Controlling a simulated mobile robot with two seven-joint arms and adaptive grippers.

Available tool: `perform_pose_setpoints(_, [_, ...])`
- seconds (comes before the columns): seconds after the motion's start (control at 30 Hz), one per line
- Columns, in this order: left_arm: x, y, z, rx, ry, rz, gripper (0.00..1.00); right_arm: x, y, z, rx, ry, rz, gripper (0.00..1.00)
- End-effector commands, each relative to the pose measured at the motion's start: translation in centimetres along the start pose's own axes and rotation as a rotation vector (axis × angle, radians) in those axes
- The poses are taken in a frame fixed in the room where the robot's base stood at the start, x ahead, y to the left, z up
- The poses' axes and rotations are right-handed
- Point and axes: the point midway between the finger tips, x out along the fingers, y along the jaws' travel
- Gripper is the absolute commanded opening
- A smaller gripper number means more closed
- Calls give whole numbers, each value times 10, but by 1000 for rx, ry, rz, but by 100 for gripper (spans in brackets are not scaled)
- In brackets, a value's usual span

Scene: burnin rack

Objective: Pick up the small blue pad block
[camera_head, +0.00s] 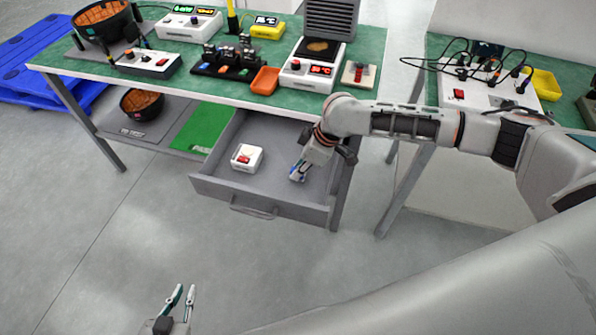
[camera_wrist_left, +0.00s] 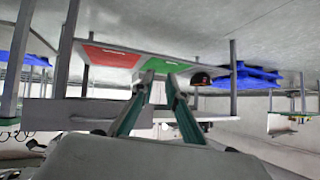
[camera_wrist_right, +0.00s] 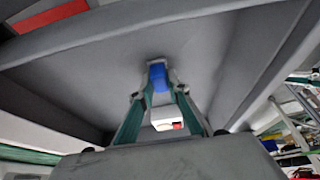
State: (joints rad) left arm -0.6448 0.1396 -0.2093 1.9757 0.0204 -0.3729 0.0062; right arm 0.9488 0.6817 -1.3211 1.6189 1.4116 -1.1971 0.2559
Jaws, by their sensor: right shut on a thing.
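The small blue pad block (camera_wrist_right: 158,77) is between the fingertips of my right gripper (camera_wrist_right: 160,85), which is shut on it. In the head view the right gripper (camera_head: 297,174) reaches down into the open grey drawer (camera_head: 258,193), at its right side, and only a little blue of the block shows there. I cannot tell whether the block touches the drawer floor. My left gripper (camera_head: 181,297) is open and empty, low in the head view, well in front of the drawer. Its spread fingers also show in the left wrist view (camera_wrist_left: 160,85).
A white box with a red button (camera_head: 246,157) stands in the drawer, left of the right gripper. The green-topped table (camera_head: 210,82) above holds instruments, a black bowl and an orange tray (camera_head: 265,80). A second table with a white panel (camera_head: 490,95) stands right. Floor in front is clear.

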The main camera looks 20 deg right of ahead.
Motion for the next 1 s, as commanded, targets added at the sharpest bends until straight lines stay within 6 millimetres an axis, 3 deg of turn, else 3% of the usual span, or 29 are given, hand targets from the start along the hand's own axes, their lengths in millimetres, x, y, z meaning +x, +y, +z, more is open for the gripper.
perform_pose_setpoints(0.27, [-3,-2,-9,-4,6,-1,14,-28,1,-12,-2,3,3,1])
perform_pose_setpoints(0.7, [-17,-5,-33,-4,16,-1,14,-135,1,-57,-2,3,4,1])
perform_pose_setpoints(1.0, [-22,-7,-46,-2,25,-3,14,-178,1,-74,0,1,1,1])
